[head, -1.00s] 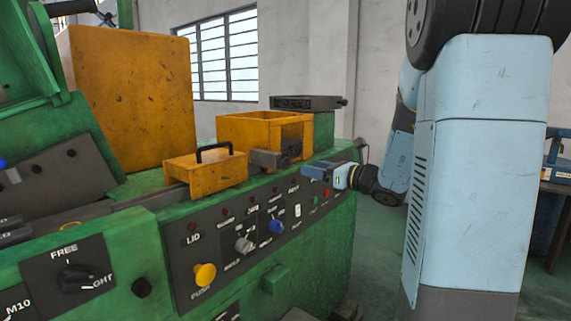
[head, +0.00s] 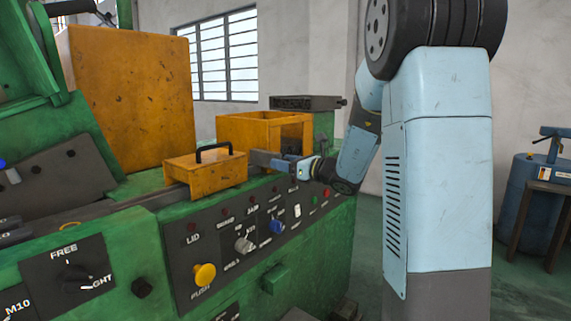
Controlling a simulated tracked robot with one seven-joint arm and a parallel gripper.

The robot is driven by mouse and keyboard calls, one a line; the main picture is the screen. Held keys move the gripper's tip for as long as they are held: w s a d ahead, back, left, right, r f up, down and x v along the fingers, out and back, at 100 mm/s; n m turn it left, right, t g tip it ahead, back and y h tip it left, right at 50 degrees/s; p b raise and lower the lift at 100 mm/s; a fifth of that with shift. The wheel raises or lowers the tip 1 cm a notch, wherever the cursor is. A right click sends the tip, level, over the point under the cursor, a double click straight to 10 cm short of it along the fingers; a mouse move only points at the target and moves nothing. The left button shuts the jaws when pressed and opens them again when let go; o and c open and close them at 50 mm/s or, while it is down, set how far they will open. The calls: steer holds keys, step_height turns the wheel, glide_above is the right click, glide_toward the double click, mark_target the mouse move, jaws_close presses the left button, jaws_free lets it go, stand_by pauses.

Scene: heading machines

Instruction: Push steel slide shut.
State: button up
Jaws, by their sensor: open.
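The steel slide (head: 262,158) looks like a short grey bar beside the small orange cover with a black handle, in front of the open orange box. My gripper (head: 285,164) is open at the right end of the grey bar, with its fingers pointing left. The fingers overlap the bar's end in the picture; I cannot tell whether they touch it. Part of the bar is hidden behind my gripper.
The orange cover (head: 205,174) and the open orange box (head: 245,130) stand close to the gripper. Below it is a dark control panel (head: 235,250) with knobs and a yellow push button (head: 204,275).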

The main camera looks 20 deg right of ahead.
jaws_close()
stand_by(0.4)
steer(key=x, duration=0.5)
steer(key=shift+w, duration=0.2)
steer(key=shift+r, duration=0.1)
jaws_free()
